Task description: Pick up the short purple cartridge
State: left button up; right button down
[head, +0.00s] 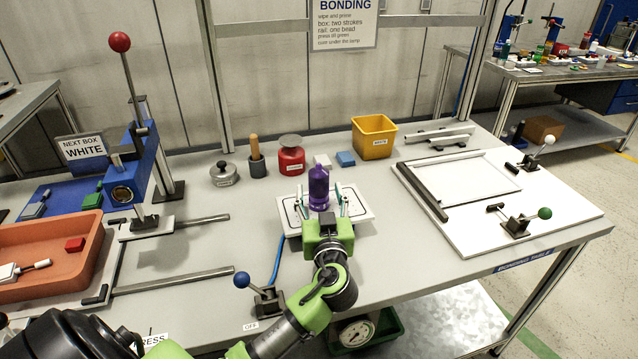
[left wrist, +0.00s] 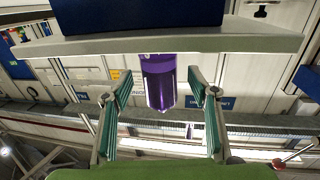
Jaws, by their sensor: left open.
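A short purple cartridge (head: 318,188) stands upright on a white plate (head: 359,207) near the middle of the bench. My left gripper (head: 321,196) is open, with one finger on each side of the cartridge. In the left wrist view the cartridge (left wrist: 159,82) shows between the open fingers (left wrist: 160,76), with a visible gap on both sides. It looks untouched by the finger pads. Its lower part is partly hidden by my gripper in the head view. My right gripper is not in view.
Behind the plate stand a red container (head: 291,160), a blue block (head: 346,159) and a yellow bin (head: 374,138). A blue-knobbed lever (head: 264,296) is close to my left arm. A white clamp board (head: 490,215) lies right; a blue press (head: 137,165) stands left.

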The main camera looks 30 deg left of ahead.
pick_arm(q)
jog(key=x, duration=0.2)
jog(key=shift+w+a, duration=0.2)
jog(key=shift+w, duration=0.1)
jog(key=c, duration=1.3)
jog(key=shift+r, duration=0.1)
